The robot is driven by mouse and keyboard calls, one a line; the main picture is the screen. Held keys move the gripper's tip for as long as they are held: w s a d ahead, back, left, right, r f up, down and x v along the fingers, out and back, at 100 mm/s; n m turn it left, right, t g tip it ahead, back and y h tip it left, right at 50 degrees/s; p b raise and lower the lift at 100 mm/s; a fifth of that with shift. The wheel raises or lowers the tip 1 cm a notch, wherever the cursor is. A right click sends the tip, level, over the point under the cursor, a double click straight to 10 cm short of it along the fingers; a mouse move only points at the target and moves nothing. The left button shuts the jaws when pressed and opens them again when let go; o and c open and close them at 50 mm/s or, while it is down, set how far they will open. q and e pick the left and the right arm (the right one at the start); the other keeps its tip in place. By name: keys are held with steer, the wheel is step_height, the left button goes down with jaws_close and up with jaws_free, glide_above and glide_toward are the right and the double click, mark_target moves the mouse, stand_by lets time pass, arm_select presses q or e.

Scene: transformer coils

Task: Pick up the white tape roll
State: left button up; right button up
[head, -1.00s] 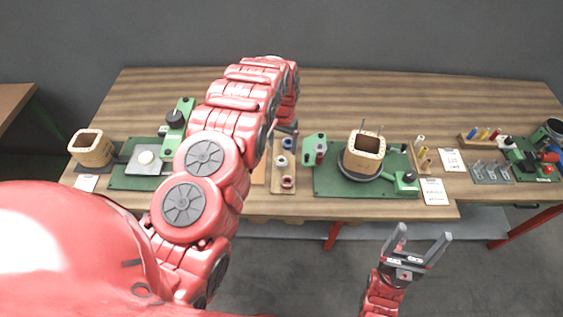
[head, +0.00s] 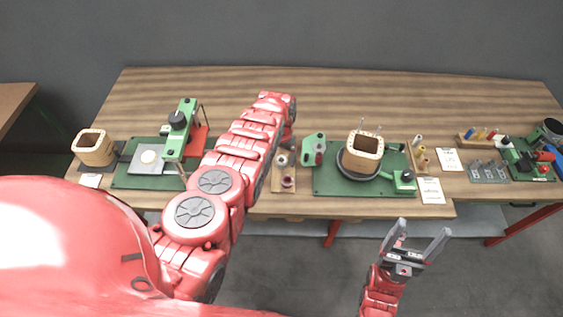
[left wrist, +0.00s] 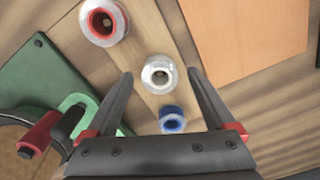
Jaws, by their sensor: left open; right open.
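The white tape roll (left wrist: 149,76) stands on a wooden strip (left wrist: 138,48), between a red-and-white roll (left wrist: 121,22) and a blue roll (left wrist: 164,124) in the left wrist view. My left gripper (left wrist: 160,76) is open, its two fingers on either side of the white roll in that view. I cannot tell how far above it they are. In the head view the white roll (head: 281,166) shows just beside my left arm, which hides the blue roll and most of the left gripper. My right gripper (head: 424,228) is open and empty, in front of the table.
A green plate (head: 330,185) with a wooden coil former (head: 364,152) stands right of the strip. Its green and red parts also show near the left finger. An orange-brown board (left wrist: 250,35) lies on the strip's other side. Another green fixture (head: 150,177) is at left.

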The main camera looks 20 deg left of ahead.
arm_select(q)
steer(key=shift+f, duration=0.1)
jaws_close()
stand_by(0.5)
